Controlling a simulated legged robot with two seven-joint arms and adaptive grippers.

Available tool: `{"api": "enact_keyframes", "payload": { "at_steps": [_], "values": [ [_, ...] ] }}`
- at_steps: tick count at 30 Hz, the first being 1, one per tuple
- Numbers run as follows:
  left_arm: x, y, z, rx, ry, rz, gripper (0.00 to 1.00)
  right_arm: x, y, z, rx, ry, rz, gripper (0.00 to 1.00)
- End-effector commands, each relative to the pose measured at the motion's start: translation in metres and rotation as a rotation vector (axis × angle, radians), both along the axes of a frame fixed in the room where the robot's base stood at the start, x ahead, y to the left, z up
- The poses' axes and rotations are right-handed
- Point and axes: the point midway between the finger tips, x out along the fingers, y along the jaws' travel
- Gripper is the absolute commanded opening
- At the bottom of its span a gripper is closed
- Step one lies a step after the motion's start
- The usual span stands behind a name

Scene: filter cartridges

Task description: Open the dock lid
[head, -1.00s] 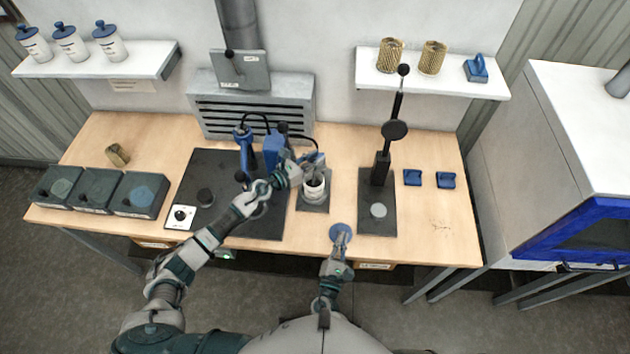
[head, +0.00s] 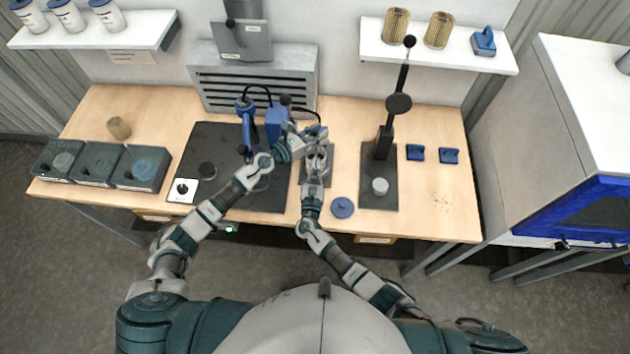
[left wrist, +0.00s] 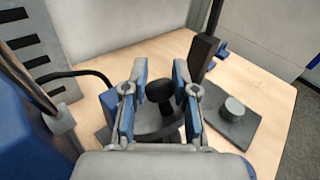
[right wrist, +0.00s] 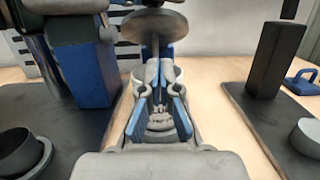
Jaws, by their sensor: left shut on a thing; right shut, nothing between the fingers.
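The dock stands on a small dark plate (head: 328,172) at the middle of the bench. Its pale round cup (right wrist: 178,72) shows partly behind my right fingers in the right wrist view. A grey disc lid with a dark stem (right wrist: 153,27) is above the cup there. My left gripper (head: 314,136) is shut on the lid's black ball knob (left wrist: 159,89), with a finger on each side. My right gripper (head: 316,160) is shut and empty, low in front of the cup; it also shows in the right wrist view (right wrist: 160,72). Whether it touches the cup cannot be told.
A blue disc (head: 342,207) lies near the bench's front edge. A dark hand press (head: 384,143) stands right of the dock. A blue device (head: 276,122) and a dark mat (head: 225,150) are to the left.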

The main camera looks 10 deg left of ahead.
Motion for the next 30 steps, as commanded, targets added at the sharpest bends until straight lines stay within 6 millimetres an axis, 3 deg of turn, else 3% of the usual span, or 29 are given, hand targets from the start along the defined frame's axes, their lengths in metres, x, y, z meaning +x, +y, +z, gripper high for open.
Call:
{"api": "enact_keyframes", "payload": {
  "at_steps": [8, 21, 30],
  "values": [
    [0.001, 0.005, -0.004, 0.007, 0.004, 0.009, 0.00, 0.019, -0.001, 0.028, 0.002, -0.001, -0.001, 0.00],
    [0.001, 0.005, -0.005, 0.007, 0.004, 0.009, 0.00, 0.022, -0.001, 0.033, 0.001, -0.001, 0.000, 0.00],
    [-0.001, 0.004, -0.006, 0.008, 0.007, 0.006, 0.00, 0.030, -0.001, 0.049, 0.003, -0.007, -0.002, 0.00]
  ]
}}
